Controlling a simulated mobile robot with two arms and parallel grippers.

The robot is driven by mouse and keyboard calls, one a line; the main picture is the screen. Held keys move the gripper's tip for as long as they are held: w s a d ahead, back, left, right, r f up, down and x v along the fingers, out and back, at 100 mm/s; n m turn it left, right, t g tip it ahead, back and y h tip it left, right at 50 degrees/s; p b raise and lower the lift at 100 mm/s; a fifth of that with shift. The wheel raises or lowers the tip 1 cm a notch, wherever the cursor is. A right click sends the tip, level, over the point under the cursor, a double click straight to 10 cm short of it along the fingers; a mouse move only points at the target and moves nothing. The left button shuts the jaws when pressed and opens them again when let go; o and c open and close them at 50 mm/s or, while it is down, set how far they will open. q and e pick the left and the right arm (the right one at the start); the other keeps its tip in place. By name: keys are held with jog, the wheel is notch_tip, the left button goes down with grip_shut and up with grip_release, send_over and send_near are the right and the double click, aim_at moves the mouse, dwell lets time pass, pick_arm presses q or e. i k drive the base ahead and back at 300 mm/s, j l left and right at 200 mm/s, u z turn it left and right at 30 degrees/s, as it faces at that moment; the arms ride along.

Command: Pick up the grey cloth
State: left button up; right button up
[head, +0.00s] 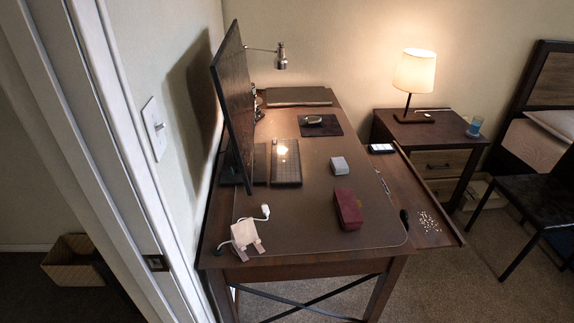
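No thing in the head view is clearly a grey cloth. Neither of my grippers is in view.
A dark red box (348,209) stands near the blotter's right side. A mouse (313,120) lies on a mat farther back. Small pale bits (428,221) lie at the desk's right. The blotter's near middle is clear.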

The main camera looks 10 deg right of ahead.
aim_at(339, 166)
jog(key=l+u, duration=0.15)
jog(key=u, duration=1.85)
jog(key=k+l, duration=0.25)
jog(key=l, duration=0.2)
jog(key=k+l, duration=0.2)
jog(key=l, duration=0.25)
jog(key=k+l+u, duration=0.1)
jog(key=k+l, duration=0.15)
jog(key=l, duration=0.2)
jog(key=k+l, duration=0.25)
jog(key=l, duration=0.15)
jog(key=k+l, duration=0.25)
jog(key=l, duration=0.2)
jog(key=i+u, duration=0.05)
